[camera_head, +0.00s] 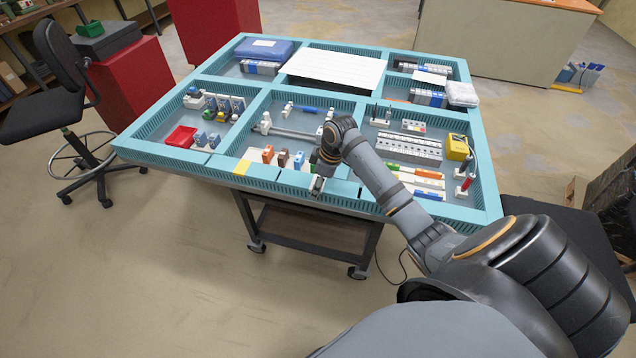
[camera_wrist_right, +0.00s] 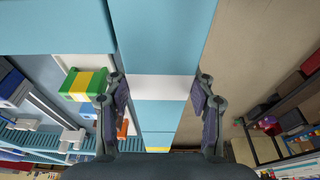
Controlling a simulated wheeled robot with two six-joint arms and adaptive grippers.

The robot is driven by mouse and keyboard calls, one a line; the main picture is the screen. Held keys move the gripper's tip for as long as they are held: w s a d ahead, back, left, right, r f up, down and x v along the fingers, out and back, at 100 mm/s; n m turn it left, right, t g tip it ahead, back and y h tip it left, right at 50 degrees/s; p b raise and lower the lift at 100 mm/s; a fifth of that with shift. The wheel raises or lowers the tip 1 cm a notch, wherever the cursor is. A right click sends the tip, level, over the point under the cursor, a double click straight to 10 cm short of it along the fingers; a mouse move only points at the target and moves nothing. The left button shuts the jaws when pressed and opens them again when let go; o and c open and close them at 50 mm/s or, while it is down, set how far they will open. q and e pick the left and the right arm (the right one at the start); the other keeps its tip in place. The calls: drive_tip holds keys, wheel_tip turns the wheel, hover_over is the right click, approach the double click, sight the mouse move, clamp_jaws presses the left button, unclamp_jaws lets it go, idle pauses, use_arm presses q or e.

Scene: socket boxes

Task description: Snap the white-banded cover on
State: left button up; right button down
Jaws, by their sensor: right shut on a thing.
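My right gripper (camera_head: 318,183) is over the front rim of the blue table frame (camera_head: 200,160). In the right wrist view its two fingers (camera_wrist_right: 160,100) stand on either side of a blue strip with a white band, the white-banded cover (camera_wrist_right: 162,88). The gripper is shut on this cover. The cover lies in line with the rim, with a wider blue piece (camera_wrist_right: 165,35) beside it at the top of the picture. I cannot tell whether it is fully seated. In the head view the gripper hides most of it. My left gripper is not in view.
A yellow-banded part (camera_head: 242,167) is on the front rim to the left. Small coloured modules (camera_head: 283,158) stand just behind the gripper, and a green and yellow block (camera_wrist_right: 88,84) is close to one finger. The floor in front of the table is clear.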

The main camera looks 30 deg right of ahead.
drive_tip(key=shift+c, duration=1.9)
unclamp_jaws()
drive_tip(key=o, duration=0.4)
wheel_tip(320, 180, up, 8)
drive_tip(key=p, duration=0.9)
drive_tip(key=shift+f, duration=0.3)
